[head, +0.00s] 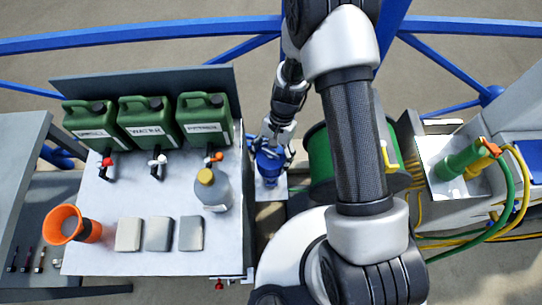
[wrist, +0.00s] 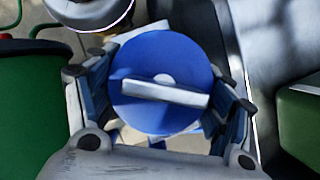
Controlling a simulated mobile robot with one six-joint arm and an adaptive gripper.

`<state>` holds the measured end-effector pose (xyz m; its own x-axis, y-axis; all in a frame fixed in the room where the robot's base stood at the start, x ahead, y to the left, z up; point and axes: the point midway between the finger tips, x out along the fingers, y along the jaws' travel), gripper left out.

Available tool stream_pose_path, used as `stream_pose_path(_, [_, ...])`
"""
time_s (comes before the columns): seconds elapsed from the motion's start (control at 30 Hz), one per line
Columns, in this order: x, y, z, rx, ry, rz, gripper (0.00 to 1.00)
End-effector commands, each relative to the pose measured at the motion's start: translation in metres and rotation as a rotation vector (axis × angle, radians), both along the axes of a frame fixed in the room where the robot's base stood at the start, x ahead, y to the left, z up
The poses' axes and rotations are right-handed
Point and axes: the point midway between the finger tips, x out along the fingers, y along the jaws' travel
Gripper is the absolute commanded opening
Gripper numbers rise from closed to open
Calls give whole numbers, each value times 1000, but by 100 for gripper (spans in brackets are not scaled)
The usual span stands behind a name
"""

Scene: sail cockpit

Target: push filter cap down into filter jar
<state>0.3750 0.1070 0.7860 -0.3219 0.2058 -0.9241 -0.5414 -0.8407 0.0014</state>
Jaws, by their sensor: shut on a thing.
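The filter cap (wrist: 165,65) is a round blue disc with a pale bar across its top, seen from above in the wrist view. My gripper (wrist: 160,105) is shut on it, one finger at each side of the disc. In the head view my gripper (head: 269,150) points down over the narrow pale stand right of the white table. A blue body (head: 270,179), apparently the filter jar, shows just below the fingers. The cap covers the jar's mouth in the wrist view, so I cannot tell how deep the cap sits.
The white table (head: 105,205) at left holds green jerrycans (head: 147,121), a grey bottle with a yellow cap (head: 212,190), an orange cup (head: 73,224) and grey blocks (head: 159,234). A green reel (head: 320,160) stands close on the right of my gripper.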

Motion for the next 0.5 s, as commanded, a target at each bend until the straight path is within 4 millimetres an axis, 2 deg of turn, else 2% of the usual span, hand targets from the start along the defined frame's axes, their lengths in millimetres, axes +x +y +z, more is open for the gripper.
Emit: stream_pose_path(0.5, [0, 0, -7, 0, 0, 0, 46])
